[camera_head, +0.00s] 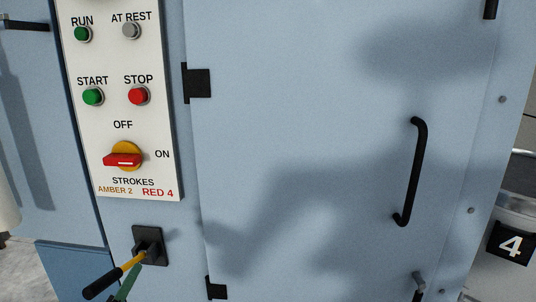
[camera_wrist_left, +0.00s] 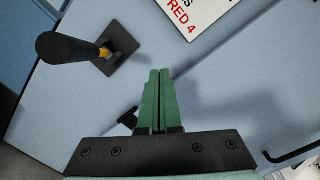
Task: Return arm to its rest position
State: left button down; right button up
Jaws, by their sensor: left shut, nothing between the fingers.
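My left gripper (camera_head: 132,272) shows at the bottom left of the head view, only its green fingers in frame, just below and beside a lever. In the left wrist view the fingers (camera_wrist_left: 160,72) are shut together with nothing between them. The lever (camera_head: 115,276) has a yellow shaft and a black grip, and comes out of a dark square plate (camera_head: 156,248) on the blue machine. In the left wrist view the lever's grip (camera_wrist_left: 65,47) is left of the fingers and apart from them. My right gripper is in neither view.
A white control panel (camera_head: 151,185) carries lamps, buttons and a red-and-yellow rotary switch (camera_head: 123,159). A blue door (camera_head: 300,120) with a black handle (camera_head: 418,170) fills the middle. A can marked 4 (camera_head: 511,243) stands at the right.

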pick_arm(q)
jog(key=s+d+f+n+g, duration=0.1)
jog(key=s+f+n+g, duration=0.1)
jog(key=f+n, duration=0.35)
jog(key=s+d+f+n+g, duration=0.1)
jog(key=s+d+f+n, duration=0.15)
jog(key=f, duration=0.55)
jog(key=s+d+f+n+g+h, duration=0.1)
jog(key=s+d+f+n+g, duration=0.2)
jog(key=s+f+n, duration=0.4)
jog(key=s+d+f+n+g+h, duration=0.1)
jog(key=s+d+f+n, duration=0.3)
jog(key=s+f+n, duration=0.4)
jog(key=s+f+g+p, duration=0.1)
jog(key=s+f, duration=0.1)
jog(key=s, duration=0.1)
jog(key=shift+s+f+g, duration=0.3)
jog(key=shift+f+g, duration=0.05)
jog(key=shift+g, duration=0.05)
